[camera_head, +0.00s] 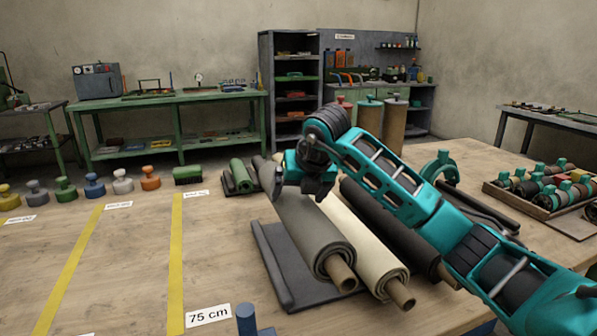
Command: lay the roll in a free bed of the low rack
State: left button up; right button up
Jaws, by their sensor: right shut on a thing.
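My right gripper (304,184) is at the far end of a dark grey roll (312,230) and is shut on it; the fingertips are partly hidden. The grey roll has a brown core at its near end. It lies along or just above the dark low rack (293,270); I cannot tell if it touches. A cream roll (366,256) lies close to its right, and a black roll (405,242) lies beyond that, partly hidden by my right arm. A raised bar (270,262) runs along the rack's left side. My left gripper is not in view.
Several coloured knobbed weights (95,186) stand along the table's back left. A green roll (240,177) lies behind the gripper. A tray of small rolls (550,190) is at the right. A blue knobbed piece (247,322) is at the front. The table between the yellow strips is clear.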

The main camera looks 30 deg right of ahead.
aim_at(310, 202)
jog(key=shift+w+f, duration=0.15)
jog(key=shift+f, duration=1.45)
notch_tip(310, 202, down, 4)
jog(key=shift+r+b, duration=0.2)
jog(key=shift+b, duration=0.25)
jog(key=shift+f, duration=0.25)
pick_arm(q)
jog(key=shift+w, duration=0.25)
pick_arm(e)
jog(key=o, duration=1.7)
jog(key=shift+s+f, duration=0.2)
jog(key=shift+f, duration=0.2)
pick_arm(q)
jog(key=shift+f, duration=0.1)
pick_arm(e)
jog(key=shift+o, duration=0.2)
jog(key=shift+r, duration=0.1)
jog(key=p+v, duration=0.1)
jog(key=v, duration=1.1)
jog(key=shift+a, duration=0.1)
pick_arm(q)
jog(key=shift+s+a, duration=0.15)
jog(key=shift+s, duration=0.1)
